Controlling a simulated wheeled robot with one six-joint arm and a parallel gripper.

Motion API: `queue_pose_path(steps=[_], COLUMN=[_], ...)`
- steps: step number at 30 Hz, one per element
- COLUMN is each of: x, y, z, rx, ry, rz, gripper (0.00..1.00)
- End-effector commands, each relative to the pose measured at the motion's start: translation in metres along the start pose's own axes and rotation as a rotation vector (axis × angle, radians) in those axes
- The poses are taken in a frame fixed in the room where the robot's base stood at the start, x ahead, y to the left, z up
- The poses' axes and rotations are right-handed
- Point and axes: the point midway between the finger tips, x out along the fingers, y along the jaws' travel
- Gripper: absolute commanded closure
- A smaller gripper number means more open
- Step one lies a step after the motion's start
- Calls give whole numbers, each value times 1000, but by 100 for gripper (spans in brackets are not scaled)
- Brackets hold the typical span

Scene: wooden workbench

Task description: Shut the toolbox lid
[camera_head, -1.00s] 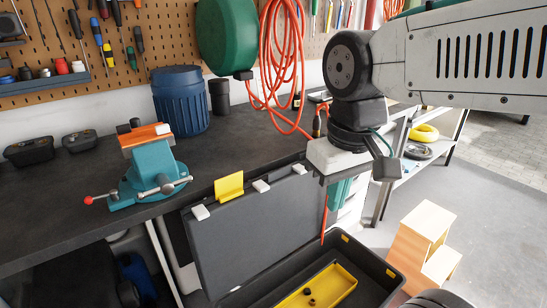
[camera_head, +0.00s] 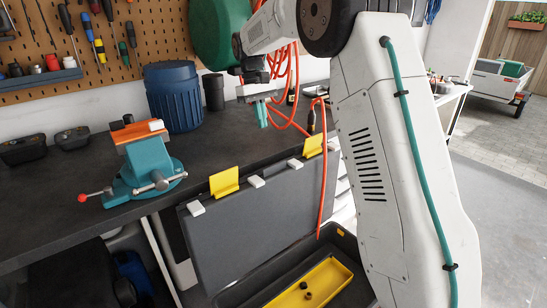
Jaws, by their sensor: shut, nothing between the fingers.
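The dark toolbox (camera_head: 345,243) stands low in front of the workbench. Its grey lid (camera_head: 262,225) is open and stands nearly upright along the bench's front edge. Light latches and two yellow tabs (camera_head: 224,182) show along the lid's top edge. A yellow tray (camera_head: 318,281) with small dark pieces lies in the box. My gripper (camera_head: 263,123), with teal fingers, is above the bench, beyond the lid's top edge and apart from it. It is shut and empty. My arm hides the right part of the toolbox.
A teal vise (camera_head: 147,170) stands on the workbench (camera_head: 60,210) at left. A blue barrel (camera_head: 177,98) and a dark cup (camera_head: 213,92) stand behind. An orange hose (camera_head: 286,75) hangs close to my gripper, with a strand across the lid's right side.

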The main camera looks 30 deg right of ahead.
Motion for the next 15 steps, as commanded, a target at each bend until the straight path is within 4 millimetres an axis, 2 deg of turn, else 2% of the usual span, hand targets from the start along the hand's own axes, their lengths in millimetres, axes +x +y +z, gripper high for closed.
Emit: queue_pose_path(steps=[1, 5, 10, 15], x=[6, 14, 29, 62], y=[4, 8, 9, 8], z=[-10, -23, -25, -24], rx=[-3, -10, -12, -12], ry=[-9, -20, -24, -26], rz=[-1, -3, -3, -4], gripper=[100, 100, 100, 100])
